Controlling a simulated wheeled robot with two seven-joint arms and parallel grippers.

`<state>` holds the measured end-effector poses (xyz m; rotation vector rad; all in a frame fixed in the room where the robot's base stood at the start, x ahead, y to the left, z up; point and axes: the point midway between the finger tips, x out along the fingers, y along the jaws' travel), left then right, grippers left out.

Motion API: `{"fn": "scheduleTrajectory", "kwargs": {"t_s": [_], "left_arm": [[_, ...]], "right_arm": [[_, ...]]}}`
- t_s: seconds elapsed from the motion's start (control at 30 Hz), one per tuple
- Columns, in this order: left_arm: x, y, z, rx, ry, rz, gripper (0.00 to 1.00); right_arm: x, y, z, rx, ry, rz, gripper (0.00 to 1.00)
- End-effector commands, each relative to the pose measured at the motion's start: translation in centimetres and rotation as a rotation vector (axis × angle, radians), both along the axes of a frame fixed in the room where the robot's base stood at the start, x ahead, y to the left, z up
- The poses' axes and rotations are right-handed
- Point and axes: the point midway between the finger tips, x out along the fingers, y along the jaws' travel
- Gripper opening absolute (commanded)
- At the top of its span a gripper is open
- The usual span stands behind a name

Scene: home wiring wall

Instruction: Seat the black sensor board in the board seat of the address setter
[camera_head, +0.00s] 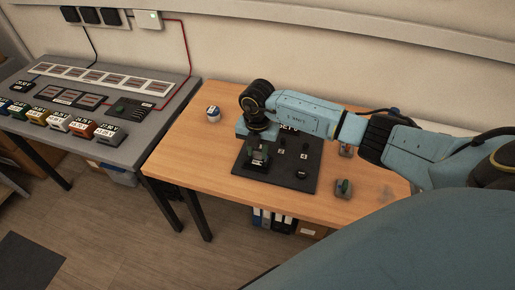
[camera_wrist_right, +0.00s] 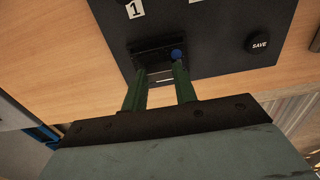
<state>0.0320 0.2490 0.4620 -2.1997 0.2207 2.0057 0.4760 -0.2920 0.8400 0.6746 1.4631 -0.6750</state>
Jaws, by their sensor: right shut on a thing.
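The address setter (camera_head: 285,167) is a black panel on the wooden table, with small switches and a SAVE button. It also fills the top of the right wrist view (camera_wrist_right: 218,30). My right gripper (camera_head: 258,160) is over the panel's left part, pointing down. In the right wrist view its green fingers (camera_wrist_right: 160,72) are shut on the black sensor board (camera_wrist_right: 150,52), which has a blue round part at its right end. The board is at the panel beside the label "1". The fingers and board hide the board seat, so I cannot tell whether the board is seated. My left gripper is not in view.
A white and blue round device (camera_head: 213,112) stands at the table's back left. A grey block with a green part (camera_head: 343,189) is right of the panel, another (camera_head: 346,150) behind it. A grey bench (camera_head: 85,110) with modules stands left. The table's front left is clear.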

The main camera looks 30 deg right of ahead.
Motion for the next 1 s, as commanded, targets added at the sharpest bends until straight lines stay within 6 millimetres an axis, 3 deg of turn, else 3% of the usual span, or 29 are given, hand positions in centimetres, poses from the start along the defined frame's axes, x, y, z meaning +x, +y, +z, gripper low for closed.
{"fn": "scheduleTrajectory", "kwargs": {"t_s": [1.0], "left_arm": [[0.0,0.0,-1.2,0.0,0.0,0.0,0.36]], "right_arm": [[0.0,0.0,-1.8,0.0,0.0,0.0,0.06]]}}
